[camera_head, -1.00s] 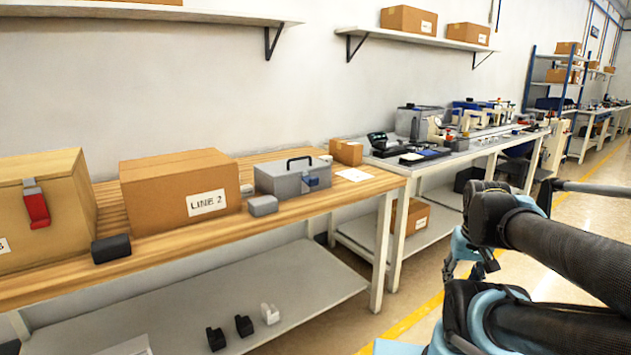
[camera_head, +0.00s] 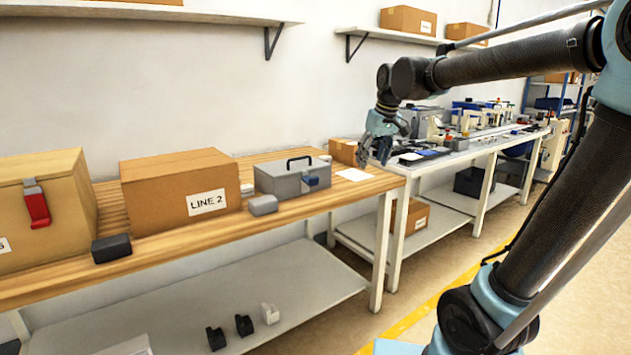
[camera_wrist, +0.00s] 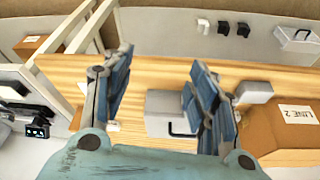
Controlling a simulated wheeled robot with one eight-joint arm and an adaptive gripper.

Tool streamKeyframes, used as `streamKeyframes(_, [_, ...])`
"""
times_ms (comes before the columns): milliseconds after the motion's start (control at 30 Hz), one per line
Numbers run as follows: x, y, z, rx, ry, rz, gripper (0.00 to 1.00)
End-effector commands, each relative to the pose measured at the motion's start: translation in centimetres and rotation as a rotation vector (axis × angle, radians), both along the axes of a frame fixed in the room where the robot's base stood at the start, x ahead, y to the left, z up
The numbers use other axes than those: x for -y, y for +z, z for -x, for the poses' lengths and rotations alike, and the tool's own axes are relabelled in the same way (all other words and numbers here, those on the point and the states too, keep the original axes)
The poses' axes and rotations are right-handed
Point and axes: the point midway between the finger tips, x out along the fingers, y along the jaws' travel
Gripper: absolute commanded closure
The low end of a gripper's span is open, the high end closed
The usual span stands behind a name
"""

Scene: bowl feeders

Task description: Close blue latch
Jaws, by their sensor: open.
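The blue latch (camera_head: 311,181) is on the front of a grey toolbox (camera_head: 280,181) with a black handle, standing on the wooden bench in the head view. Whether the latch is up or down is too small to tell. My gripper (camera_head: 377,151) is in the air right of the toolbox, near the bench's right end, apart from it. In the wrist view my gripper (camera_wrist: 160,95) is open and empty, its fingers spread wide. The toolbox (camera_wrist: 165,102) shows between and behind the fingers; the latch is not clearly visible there.
A LINE 2 carton (camera_head: 180,187) and a wooden box with a red latch (camera_head: 37,206) stand left of the toolbox. A small grey block (camera_head: 263,205) lies in front of it. A small carton (camera_head: 343,151) stands behind the bench's right end, beside a paper sheet (camera_head: 354,174).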

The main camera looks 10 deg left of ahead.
Motion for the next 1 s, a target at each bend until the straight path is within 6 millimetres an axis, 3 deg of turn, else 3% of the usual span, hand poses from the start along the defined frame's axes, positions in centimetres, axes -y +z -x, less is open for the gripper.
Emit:
streamKeyframes(33, [-2.6, 1.0, -0.9, 0.007, 0.039, -0.005, 0.47])
streamKeyframes(200, [-9.7, 3.2, -2.9, 0.026, 0.141, -0.020, 0.47])
streamKeyframes(400, [-14.6, 4.3, -3.7, 0.038, 0.209, -0.031, 0.47])
streamKeyframes(667, [-16.2, 3.4, -4.1, 0.041, 0.224, -0.034, 0.47])
streamKeyframes(1000, [-17.8, -1.8, -5.5, 0.041, 0.223, -0.034, 0.47])
